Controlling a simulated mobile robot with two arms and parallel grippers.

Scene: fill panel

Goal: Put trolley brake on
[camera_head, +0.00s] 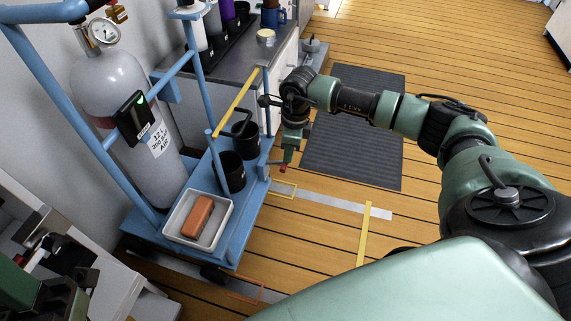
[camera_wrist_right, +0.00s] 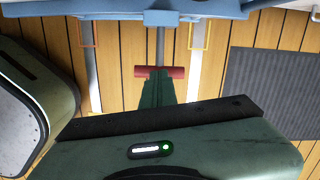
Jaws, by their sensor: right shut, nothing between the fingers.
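The trolley (camera_head: 238,205) is a blue frame at the left, with a low blue deck and blue posts. A red pedal bar (camera_wrist_right: 160,72), which looks like its brake, shows in the right wrist view at the end of a grey stem from the blue edge. In the head view a small red piece (camera_head: 282,165) shows beside the deck. My right gripper (camera_wrist_right: 158,86) is shut and empty, its tips right at the red bar; I cannot tell whether they touch. In the head view my right gripper (camera_head: 285,158) points down beside the deck.
A grey gas cylinder (camera_head: 140,130), a white tray (camera_head: 170,222) with an orange block (camera_head: 198,216), and black cups (camera_head: 231,172) stand on the trolley. A counter (camera_head: 235,60) is behind. A dark mat (camera_head: 355,130) and taped marks (camera_head: 365,235) lie on the wooden floor.

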